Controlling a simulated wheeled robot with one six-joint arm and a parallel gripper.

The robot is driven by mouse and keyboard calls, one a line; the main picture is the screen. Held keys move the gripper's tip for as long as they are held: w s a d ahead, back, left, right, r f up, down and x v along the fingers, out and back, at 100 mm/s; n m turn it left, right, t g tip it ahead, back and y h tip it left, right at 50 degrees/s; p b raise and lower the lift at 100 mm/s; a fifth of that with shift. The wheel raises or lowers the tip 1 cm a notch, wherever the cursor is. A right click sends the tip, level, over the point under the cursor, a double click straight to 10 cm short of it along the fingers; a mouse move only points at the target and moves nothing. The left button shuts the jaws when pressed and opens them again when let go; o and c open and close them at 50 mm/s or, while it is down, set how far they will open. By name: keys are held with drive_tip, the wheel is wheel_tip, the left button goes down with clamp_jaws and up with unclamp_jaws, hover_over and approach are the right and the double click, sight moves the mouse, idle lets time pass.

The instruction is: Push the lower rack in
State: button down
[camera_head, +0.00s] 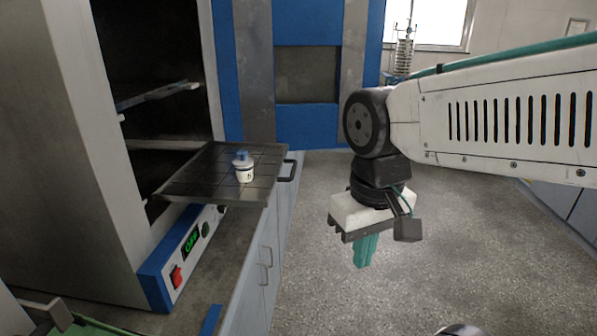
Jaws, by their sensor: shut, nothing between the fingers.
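The lower rack (196,178) is a dark flat shelf sticking far out of the oven-like cabinet (82,160), over the counter edge. A small white jar (243,173) with a blue top stands on it. My gripper (364,252) has teal fingers pointing down and is shut and empty. It hangs over the floor, right of the rack and apart from it.
An upper rack (158,94) sits inside the cabinet. A blue control panel (190,246) with a green display and red switch is below the opening. The counter (213,269) has drawers with handles. Open grey floor (330,190) lies to the right.

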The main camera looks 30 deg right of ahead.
drive_tip(key=w+d+f+m+y, duration=0.5)
drive_tip(key=w+d+m+y, duration=0.45)
drive_tip(key=w+m, duration=0.3)
drive_tip(key=w+d+r+m+t+y, duration=0.3)
drive_tip(key=w+d+r+m+t, duration=0.2)
drive_tip(key=w+d+m+t, duration=0.5)
drive_tip(key=w+a+f+m+g, duration=0.1)
drive_tip(key=w+a+f, duration=0.2)
drive_tip(key=w+a, duration=0.4)
drive_tip(key=a, duration=0.4)
drive_tip(key=shift+w, duration=0.4)
drive_tip(key=shift+f, duration=0.1)
